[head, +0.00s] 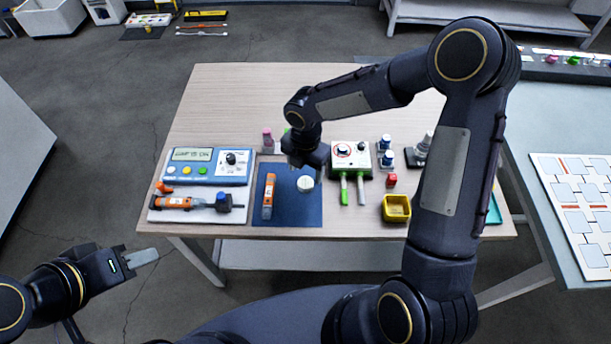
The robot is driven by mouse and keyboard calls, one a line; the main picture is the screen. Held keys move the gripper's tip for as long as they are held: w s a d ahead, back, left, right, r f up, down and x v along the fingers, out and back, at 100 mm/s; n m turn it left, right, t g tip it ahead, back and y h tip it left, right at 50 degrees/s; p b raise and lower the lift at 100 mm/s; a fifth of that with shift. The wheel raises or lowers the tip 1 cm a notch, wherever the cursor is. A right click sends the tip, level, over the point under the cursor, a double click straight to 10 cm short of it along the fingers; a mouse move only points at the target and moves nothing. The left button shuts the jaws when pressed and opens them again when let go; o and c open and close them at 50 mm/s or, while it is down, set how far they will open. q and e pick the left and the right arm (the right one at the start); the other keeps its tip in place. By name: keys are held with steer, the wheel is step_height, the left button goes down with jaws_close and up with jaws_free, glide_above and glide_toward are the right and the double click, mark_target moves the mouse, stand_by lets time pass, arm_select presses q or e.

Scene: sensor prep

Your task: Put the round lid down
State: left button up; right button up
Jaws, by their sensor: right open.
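A small white round piece (305,183), which looks like the round lid, shows on the blue mat (287,217). My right gripper (306,166) reaches down from above, just behind and over the white piece. It is open, and its fingertips are largely hidden by its own dark body. I cannot tell whether they touch the white piece. An orange-and-white tube-like device (268,196) lies on the mat to the left. My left gripper (145,257) is off the table at the lower left, empty, with its finger gap not clear.
A blue meter (205,165) and a white tray (163,215) with an orange tool are on the left. The table's back is clear.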

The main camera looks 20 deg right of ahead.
mark_target(306, 182)
steer(key=s+d+r+m, duration=0.2)
steer(key=r+m, duration=0.1)
steer(key=r, duration=0.3)
steer(key=s+d+r+m, duration=0.2)
steer(key=r, duration=0.4)
steer(key=s+d+r+m+t+y, duration=0.1)
steer(key=s+r+m+t+y, duration=0.1)
steer(key=s+m, duration=0.7)
steer(key=s+d+r+m+t+y, duration=0.1)
steer(key=s+d+r+m+t, duration=0.1)
steer(key=s+m, duration=0.7)
step_height(306, 182, up, 2)
steer(key=m+t, duration=0.1)
steer(key=m, duration=0.4)
steer(key=shift+d+t+y, duration=0.25)
steer(key=shift+t+y, duration=0.05)
steer(key=shift+y, duration=0.1)
